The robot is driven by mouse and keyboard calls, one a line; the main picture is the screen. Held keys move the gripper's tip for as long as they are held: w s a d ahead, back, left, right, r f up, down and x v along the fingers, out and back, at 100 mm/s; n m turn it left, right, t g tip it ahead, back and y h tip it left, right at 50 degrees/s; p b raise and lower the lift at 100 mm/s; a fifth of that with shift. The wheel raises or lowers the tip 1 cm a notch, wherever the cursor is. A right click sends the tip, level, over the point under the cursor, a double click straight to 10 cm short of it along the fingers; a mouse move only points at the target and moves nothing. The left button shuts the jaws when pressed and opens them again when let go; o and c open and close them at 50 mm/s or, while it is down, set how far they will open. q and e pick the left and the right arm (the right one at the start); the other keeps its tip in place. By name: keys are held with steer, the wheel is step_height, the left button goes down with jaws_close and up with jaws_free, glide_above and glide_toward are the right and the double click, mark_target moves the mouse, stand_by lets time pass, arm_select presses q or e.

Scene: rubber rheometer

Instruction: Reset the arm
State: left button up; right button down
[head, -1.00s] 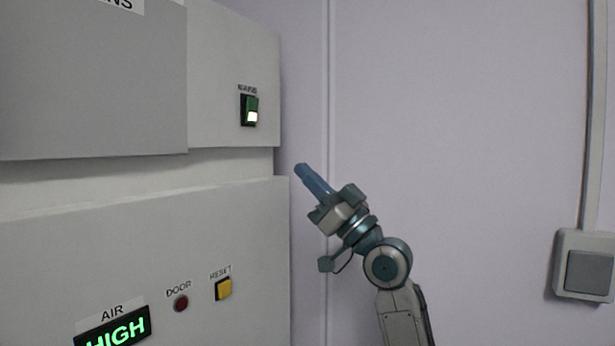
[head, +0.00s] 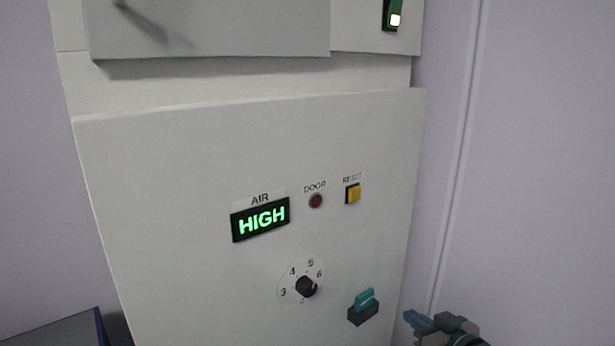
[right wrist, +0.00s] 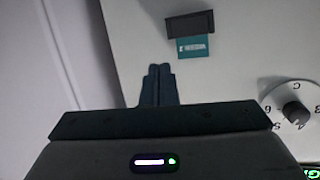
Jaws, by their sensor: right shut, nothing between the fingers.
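My right gripper (head: 418,320) is at the lower right of the head view, just right of the machine's front panel. It is shut and empty. In the right wrist view its closed fingers (right wrist: 158,85) point at the pale panel, beside a teal card-like piece (right wrist: 195,47) in a dark holder (right wrist: 190,24). The same teal piece (head: 365,298) shows in the head view, low on the panel. My left gripper is not in view.
A dark blue-edged object (head: 62,330) stands at lower left. Wall lies to the right.

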steer(key=s+d+f+m+g+h, duration=0.1)
steer(key=s+d+f+g+h, duration=0.2)
steer(key=s+f, duration=1)
steer(key=s+d+f+m+g+h, duration=0.15)
steer(key=s+f+g, duration=0.3)
steer(key=s, duration=0.45)
steer(key=s+d+f+g+h, duration=0.1)
steer(key=s+f+g+h, duration=0.15)
steer(key=s+f, duration=0.45)
steer(key=s+d+f+g, duration=0.1)
steer(key=d+f, duration=0.1)
steer(key=f, duration=1.2)
steer(key=s+d+f, duration=0.1)
steer(key=f, duration=1.3)
steer(key=s+d+f+g, duration=0.1)
steer(key=s+f, duration=1.6)
steer(key=f, duration=0.2)
steer(key=shift+s+d+f+g+y, duration=0.15)
steer(key=shift+g+y, duration=0.15)
steer(key=shift+m, duration=0.25)
